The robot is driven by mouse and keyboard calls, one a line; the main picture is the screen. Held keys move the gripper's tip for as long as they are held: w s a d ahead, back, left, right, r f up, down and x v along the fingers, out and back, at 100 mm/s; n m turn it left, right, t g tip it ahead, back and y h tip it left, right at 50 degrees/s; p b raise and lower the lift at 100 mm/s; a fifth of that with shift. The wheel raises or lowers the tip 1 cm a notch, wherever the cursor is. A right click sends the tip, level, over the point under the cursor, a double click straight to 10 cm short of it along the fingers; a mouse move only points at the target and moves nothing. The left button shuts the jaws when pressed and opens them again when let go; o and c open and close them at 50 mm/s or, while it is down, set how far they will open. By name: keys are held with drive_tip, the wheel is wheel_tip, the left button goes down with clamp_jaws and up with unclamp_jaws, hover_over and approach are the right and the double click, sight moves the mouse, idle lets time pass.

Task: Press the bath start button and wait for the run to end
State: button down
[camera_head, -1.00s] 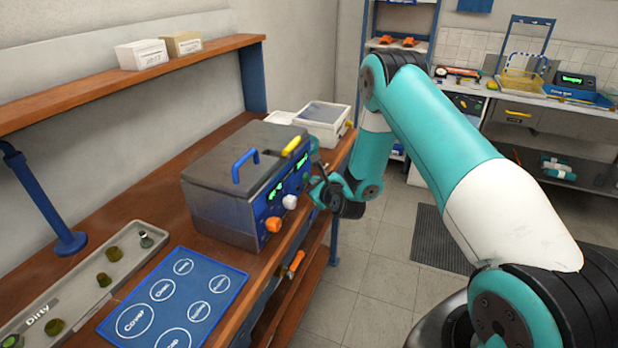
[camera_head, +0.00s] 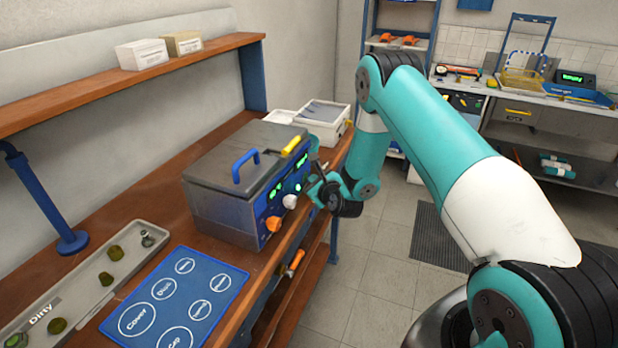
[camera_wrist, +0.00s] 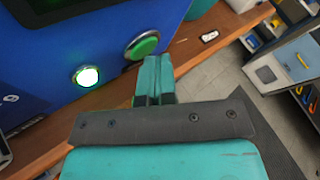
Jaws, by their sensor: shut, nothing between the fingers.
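The bath (camera_head: 222,205) is a grey metal box with a lid, a blue handle and a blue control front, on the wooden bench. In the wrist view its blue panel (camera_wrist: 40,60) carries a round green button (camera_wrist: 142,45) and a brightly lit greenish-white lamp (camera_wrist: 87,76) to its lower left. My gripper (camera_wrist: 156,62) is shut and empty, its fingertips close by the button's lower right edge. I cannot tell whether they touch it. In the head view my gripper (camera_head: 316,186) is at the panel's right end, and the button cannot be made out there.
An orange knob (camera_head: 273,224) and a white knob (camera_head: 290,201) stick out of the panel. A blue mat (camera_head: 225,276) with labelled circles and a "Dirty" tray (camera_head: 80,284) lie in front. A white container (camera_head: 325,125) stands behind the bath.

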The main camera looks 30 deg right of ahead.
drive_tip(key=shift+s+d+b, duration=0.5)
drive_tip(key=shift+s+b, duration=0.2)
drive_tip(key=shift+b, duration=0.35)
drive_tip(key=s+d+b, duration=0.1)
drive_tip(key=s+b, duration=0.1)
drive_tip(key=b, duration=0.1)
drive_tip(key=s+d+b, duration=0.2)
drive_tip(key=b, duration=0.2)
idle(0.7)
